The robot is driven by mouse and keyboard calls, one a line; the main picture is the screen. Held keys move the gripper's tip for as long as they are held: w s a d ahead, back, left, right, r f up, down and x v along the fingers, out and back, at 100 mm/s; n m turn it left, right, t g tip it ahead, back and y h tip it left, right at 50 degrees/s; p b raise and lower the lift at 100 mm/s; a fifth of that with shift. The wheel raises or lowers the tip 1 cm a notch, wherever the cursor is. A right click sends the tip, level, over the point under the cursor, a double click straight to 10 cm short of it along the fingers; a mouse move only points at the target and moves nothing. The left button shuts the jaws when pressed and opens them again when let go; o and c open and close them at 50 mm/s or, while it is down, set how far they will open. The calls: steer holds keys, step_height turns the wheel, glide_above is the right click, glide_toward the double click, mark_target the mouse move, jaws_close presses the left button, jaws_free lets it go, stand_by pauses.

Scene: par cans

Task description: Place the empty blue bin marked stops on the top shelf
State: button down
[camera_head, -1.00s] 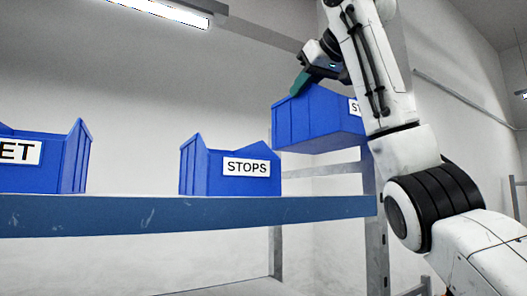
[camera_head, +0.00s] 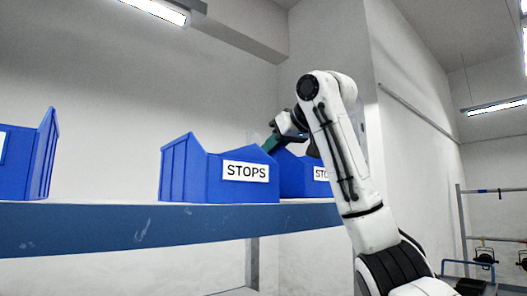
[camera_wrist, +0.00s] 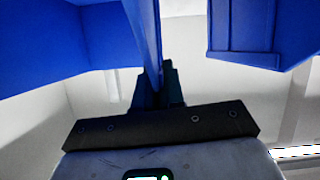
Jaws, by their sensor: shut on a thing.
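My gripper (camera_head: 278,141) is shut on the upper rim of a blue bin (camera_head: 292,176) with a white label that starts "STO"; the arm hides the rest. This held bin is upright, just right of another blue bin (camera_head: 198,178) marked STOPS on the shelf (camera_head: 150,228). Its base is near shelf height; I cannot tell whether it rests there. In the wrist view the dark fingers (camera_wrist: 158,88) pinch a thin wall of the held bin (camera_wrist: 143,35). The held bin's inside is not visible in the head view.
Another blue bin (camera_head: 28,165) stands on the shelf at the far left, with free shelf between it and the marked bin. A grey beam (camera_head: 235,42) runs along the upper wall. A rack with lamps (camera_head: 486,257) stands far right.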

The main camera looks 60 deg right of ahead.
steer(key=shift+s+a+f, duration=0.1)
steer(key=shift+s+f, duration=0.1)
steer(key=shift+f, duration=0.2)
steer(key=c, duration=1.7)
jaws_free()
steer(key=shift+a+f, duration=0.1)
steer(key=shift+a, duration=0.05)
steer(key=o, duration=0.5)
steer(key=shift+c, duration=0.2)
steer(key=b+v, duration=0.4)
steer(key=v, duration=0.8)
